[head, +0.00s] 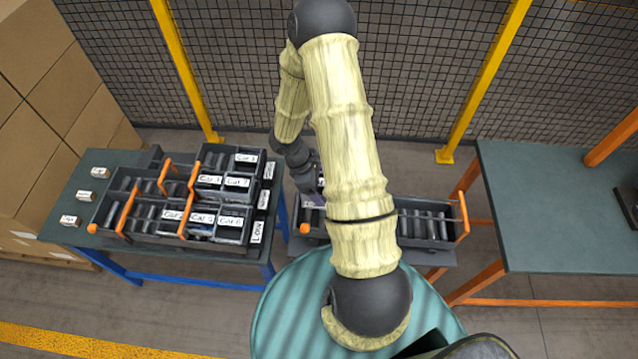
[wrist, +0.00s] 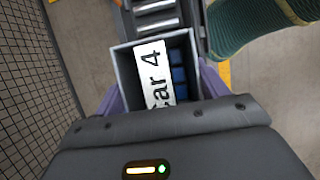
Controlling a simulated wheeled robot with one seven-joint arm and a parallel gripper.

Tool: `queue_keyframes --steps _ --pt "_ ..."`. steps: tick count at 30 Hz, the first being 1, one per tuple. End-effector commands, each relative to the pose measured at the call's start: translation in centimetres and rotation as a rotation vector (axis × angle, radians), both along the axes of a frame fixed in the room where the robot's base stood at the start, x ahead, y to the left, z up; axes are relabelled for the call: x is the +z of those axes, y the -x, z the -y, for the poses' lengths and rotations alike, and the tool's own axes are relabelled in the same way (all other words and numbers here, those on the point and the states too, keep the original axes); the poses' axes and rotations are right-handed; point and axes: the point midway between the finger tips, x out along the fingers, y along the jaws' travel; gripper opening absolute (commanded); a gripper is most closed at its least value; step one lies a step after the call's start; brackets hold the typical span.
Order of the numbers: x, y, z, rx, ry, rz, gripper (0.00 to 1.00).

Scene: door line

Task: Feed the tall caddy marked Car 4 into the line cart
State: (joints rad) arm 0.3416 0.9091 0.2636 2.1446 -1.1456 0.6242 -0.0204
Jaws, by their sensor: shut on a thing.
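The Car 4 caddy (wrist: 183,48) is a grey open bin with a white "Car 4" label and blue items inside. My gripper (wrist: 160,88) is shut on it, with a purple finger on each side. In the head view my gripper (head: 314,198) is at the left end of the line cart (head: 425,243), and the caddy is mostly hidden there by my arm. The cart's rollers show just beyond the caddy in the wrist view. I cannot tell whether the caddy touches them.
A blue-legged table (head: 110,160) at left holds a roller rack with several labelled caddies (head: 230,222) and orange bars. Small white-labelled blocks (head: 85,196) lie at its left. A green-topped orange-legged table (head: 560,230) stands right. A mesh fence (head: 410,80) runs behind.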

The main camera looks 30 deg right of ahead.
Motion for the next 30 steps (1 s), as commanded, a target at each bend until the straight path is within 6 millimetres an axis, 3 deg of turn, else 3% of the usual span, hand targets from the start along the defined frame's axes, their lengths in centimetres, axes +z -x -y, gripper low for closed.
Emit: queue_keyframes --steps 30 --pt "-9.6 0.0 0.0 0.002 0.002 0.001 0.38"
